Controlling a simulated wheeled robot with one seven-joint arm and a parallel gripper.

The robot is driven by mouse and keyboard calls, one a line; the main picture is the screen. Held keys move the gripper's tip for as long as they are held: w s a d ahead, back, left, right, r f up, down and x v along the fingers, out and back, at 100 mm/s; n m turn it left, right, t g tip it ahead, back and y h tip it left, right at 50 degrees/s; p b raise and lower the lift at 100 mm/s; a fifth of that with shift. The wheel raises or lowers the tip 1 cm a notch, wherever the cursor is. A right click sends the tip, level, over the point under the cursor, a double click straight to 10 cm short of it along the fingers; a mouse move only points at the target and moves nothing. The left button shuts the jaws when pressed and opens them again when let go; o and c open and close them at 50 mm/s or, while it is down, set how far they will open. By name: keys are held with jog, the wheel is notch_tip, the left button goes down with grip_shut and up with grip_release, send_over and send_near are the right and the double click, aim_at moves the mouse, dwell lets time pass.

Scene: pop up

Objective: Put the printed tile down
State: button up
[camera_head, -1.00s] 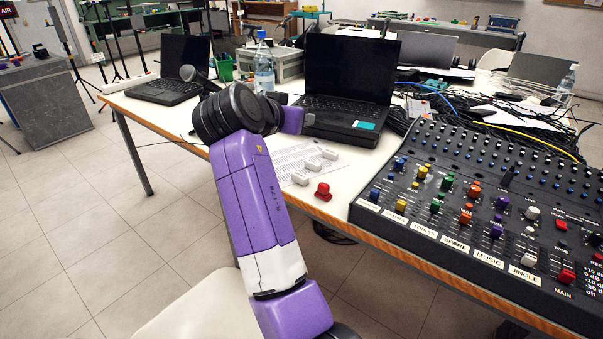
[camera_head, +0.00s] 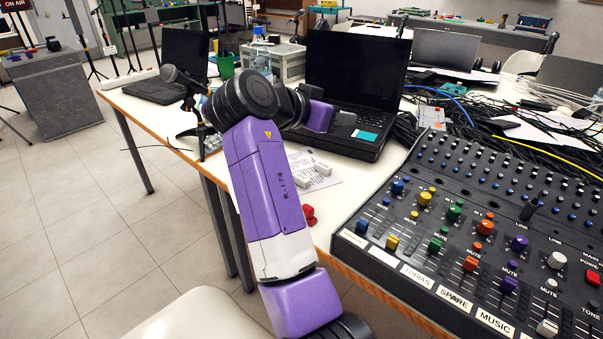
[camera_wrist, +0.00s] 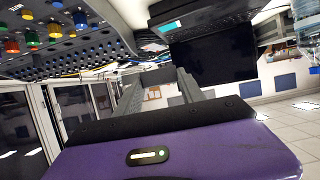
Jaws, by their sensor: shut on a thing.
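My gripper (camera_head: 340,118) is in front of the open black laptop (camera_head: 358,75), above the white table, in the head view. In the wrist view, its two grey fingers (camera_wrist: 158,82) reach forward. They are shut on a small dark grey piece (camera_wrist: 158,75) at their tips, seen nearly edge-on. I take it for the printed tile; its print cannot be made out. In the head view the tile cannot be told apart from the gripper. A printed paper sheet (camera_head: 326,182) lies on the table below, with white blocks (camera_head: 312,178) on it, partly behind my arm.
The big mixing console (camera_head: 470,235) with coloured knobs and name labels fills the right front. A red block (camera_head: 309,214) sits near the table edge beside my arm. A microphone (camera_head: 184,80) stands at left. Cables (camera_head: 480,115) crowd the table at the right back.

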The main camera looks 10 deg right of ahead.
aim_at(330, 199)
jog(key=f+b, duration=0.1)
jog(key=f, duration=0.5)
jog(key=f+b, duration=0.1)
jog(key=f, duration=0.6)
jog(key=f+b, duration=0.1)
jog(key=f, duration=0.6)
jog(key=shift+w+d, duration=0.25)
jog(key=shift+d, duration=0.05)
jog(key=shift+f+b, duration=0.1)
jog(key=shift+b, duration=0.25)
